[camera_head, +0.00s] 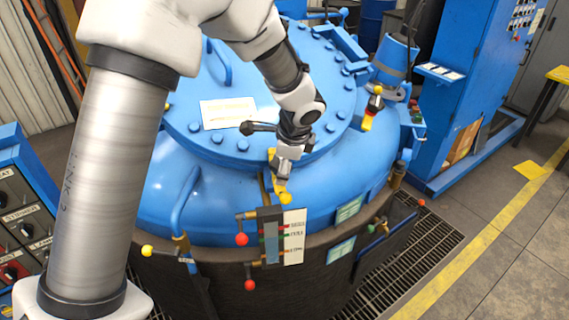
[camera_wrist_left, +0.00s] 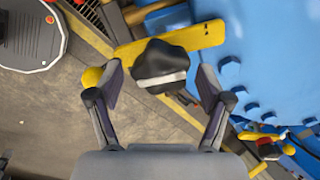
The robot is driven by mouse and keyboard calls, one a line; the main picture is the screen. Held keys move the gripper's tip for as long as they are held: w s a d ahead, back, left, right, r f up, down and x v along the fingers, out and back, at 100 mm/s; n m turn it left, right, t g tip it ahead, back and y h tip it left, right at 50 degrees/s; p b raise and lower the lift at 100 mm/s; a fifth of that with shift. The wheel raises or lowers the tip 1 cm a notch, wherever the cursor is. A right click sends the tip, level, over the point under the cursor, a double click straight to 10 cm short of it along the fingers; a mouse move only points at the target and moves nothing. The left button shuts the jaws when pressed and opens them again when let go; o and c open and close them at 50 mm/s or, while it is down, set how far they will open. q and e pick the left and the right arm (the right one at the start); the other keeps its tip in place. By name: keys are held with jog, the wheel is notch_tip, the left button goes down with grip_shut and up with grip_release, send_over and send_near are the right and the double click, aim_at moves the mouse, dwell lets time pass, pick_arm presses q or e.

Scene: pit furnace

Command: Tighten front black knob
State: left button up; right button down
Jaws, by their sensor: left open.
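In the left wrist view the front black knob (camera_wrist_left: 163,62) is a dark lobed knob with a pale band beneath it, over a yellow clamp plate (camera_wrist_left: 205,38). My left gripper (camera_wrist_left: 161,78) is open, with one finger on each side of the knob; I see gaps between them and the knob. In the head view my left gripper (camera_head: 283,168) points down at the furnace's front edge, over the yellow clamp (camera_head: 279,186). The gripper hides the knob there. The blue furnace lid (camera_head: 190,130) lies behind. My right gripper is not in view.
A yellow ball (camera_wrist_left: 92,77) shows beside the left-hand finger. Red-ball levers (camera_head: 241,239) and a label panel (camera_head: 294,237) sit on the front wall.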

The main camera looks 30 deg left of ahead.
pick_arm(q)
jog(key=v, duration=1.1)
jog(key=shift+r, duration=0.35)
jog(key=shift+d, duration=0.1)
